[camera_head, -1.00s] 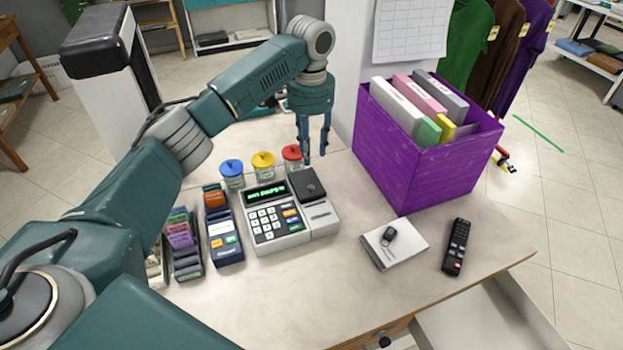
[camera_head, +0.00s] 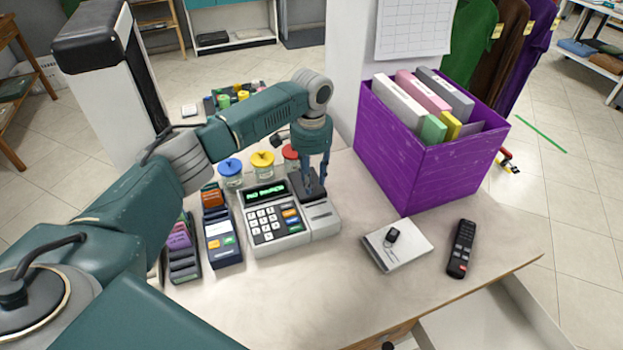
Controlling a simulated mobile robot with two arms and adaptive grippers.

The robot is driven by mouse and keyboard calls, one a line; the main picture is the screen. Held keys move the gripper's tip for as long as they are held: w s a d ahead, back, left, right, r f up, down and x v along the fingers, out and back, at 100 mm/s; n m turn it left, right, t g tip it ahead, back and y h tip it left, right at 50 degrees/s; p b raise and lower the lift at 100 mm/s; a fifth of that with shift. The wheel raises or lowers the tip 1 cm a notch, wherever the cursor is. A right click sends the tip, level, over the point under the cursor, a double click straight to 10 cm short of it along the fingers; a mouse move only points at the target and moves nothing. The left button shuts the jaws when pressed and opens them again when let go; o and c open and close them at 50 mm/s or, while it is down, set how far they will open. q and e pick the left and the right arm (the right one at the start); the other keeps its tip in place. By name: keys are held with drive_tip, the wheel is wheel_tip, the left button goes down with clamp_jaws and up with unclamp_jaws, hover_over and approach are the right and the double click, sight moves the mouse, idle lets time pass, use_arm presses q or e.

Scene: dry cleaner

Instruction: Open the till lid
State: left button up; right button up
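The till (camera_head: 277,228) is a light grey machine with a keypad and a lit green display (camera_head: 266,193), standing on the counter. My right gripper is not in view.
Three jars with blue (camera_head: 230,167), yellow (camera_head: 263,160) and red lids stand behind the till. A card terminal (camera_head: 223,238) is close at its left. A purple box of folders (camera_head: 420,165), a white booklet (camera_head: 397,245) and a remote (camera_head: 461,249) are to the right.

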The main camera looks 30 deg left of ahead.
use_arm(q)
drive_tip(key=shift+f, duration=0.55)
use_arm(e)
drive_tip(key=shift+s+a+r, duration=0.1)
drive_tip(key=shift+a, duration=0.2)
use_arm(q)
clamp_jaws()
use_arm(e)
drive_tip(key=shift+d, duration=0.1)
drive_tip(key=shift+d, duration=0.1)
